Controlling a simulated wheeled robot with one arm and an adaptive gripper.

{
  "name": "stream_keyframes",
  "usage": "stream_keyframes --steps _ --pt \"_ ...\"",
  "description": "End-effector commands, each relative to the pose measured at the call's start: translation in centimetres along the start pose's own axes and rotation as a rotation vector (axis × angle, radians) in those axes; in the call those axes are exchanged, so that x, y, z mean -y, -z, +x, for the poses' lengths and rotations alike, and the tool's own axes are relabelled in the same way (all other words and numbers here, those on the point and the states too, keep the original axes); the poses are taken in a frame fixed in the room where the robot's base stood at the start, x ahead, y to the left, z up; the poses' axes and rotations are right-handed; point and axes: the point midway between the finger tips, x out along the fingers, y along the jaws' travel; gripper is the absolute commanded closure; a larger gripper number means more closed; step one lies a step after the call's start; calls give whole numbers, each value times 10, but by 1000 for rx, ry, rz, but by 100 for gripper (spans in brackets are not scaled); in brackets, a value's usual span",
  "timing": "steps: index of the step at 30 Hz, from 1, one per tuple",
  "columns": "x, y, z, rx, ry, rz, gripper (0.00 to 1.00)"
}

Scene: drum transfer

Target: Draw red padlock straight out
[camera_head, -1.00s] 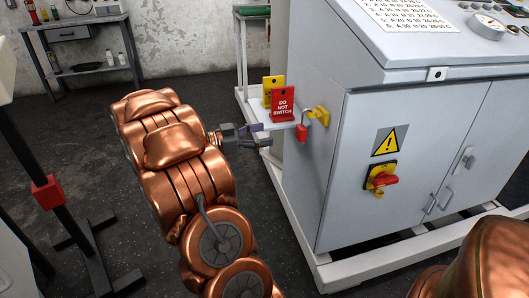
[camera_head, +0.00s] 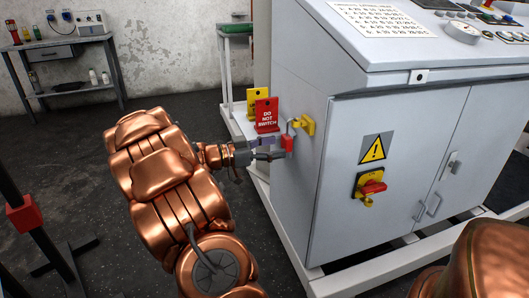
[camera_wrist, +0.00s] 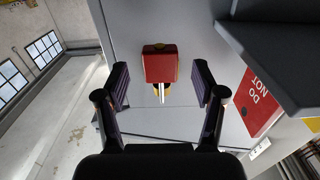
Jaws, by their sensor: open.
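The red padlock (camera_head: 287,143) hangs by its shackle from a yellow hasp (camera_head: 307,126) on the side of the grey cabinet. My gripper (camera_head: 268,150) is at the padlock's left in the head view. In the wrist view the red padlock body (camera_wrist: 160,65) is ahead, between the lines of my two open fingers (camera_wrist: 160,85), with the bright shackle below it. A gap shows on both sides, so the fingers do not touch it there. Part of the yellow hasp shows behind the padlock.
A red "DO NOT SWITCH" tag (camera_head: 266,115) and a yellow tag (camera_head: 253,103) stand close above my gripper; the red tag (camera_wrist: 258,104) is right of the fingers in the wrist view. A red-and-yellow rotary switch (camera_head: 371,187) is on the cabinet front (camera_head: 338,215).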

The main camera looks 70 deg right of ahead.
Motion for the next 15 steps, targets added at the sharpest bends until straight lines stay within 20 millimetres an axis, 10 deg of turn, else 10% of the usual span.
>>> stream_keyframes --steps 15 --pt "0 1 38 2 -1 -1 31"
